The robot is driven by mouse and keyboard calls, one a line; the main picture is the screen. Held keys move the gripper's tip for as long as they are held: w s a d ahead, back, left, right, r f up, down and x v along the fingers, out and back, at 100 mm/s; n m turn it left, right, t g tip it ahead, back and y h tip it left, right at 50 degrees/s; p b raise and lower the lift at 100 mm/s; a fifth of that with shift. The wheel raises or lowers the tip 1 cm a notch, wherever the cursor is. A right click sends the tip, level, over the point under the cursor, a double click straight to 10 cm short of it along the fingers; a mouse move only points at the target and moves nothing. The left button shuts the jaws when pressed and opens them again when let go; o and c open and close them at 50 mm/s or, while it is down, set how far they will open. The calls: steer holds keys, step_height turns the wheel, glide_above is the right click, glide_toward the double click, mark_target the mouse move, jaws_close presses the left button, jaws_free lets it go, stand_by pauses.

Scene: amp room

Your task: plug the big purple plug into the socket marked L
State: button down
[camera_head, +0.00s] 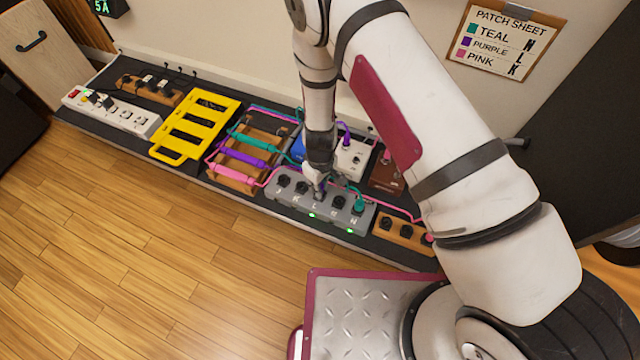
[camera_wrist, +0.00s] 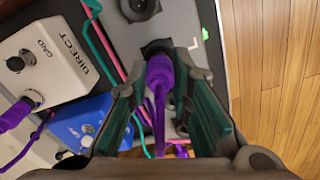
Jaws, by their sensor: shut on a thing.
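The big purple plug (camera_wrist: 160,76) is between the fingers of my gripper (camera_wrist: 160,88) in the wrist view, and its cable runs down from it. Its front end is at a black round socket (camera_wrist: 156,47) beside a white L; I cannot tell how deep it sits. The socket box (camera_head: 291,188) is grey with a row of lettered black sockets. In the head view my gripper (camera_head: 320,188) is low over the middle of this box and mostly hides the purple plug. A teal plug (camera_head: 358,206) stands at the socket by N.
A white box (camera_head: 353,158) with another purple plug and a blue box (camera_wrist: 88,118) stand behind. A wooden rack (camera_head: 262,135) with teal, purple and pink barrels, a yellow frame (camera_head: 211,106) and a white power strip (camera_head: 115,112) lie left. A patch sheet (camera_head: 505,38) hangs on the wall.

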steer(key=c, duration=1.4)
jaws_free()
steer(key=shift+o, duration=0.2)
step_height(320, 180, up, 12)
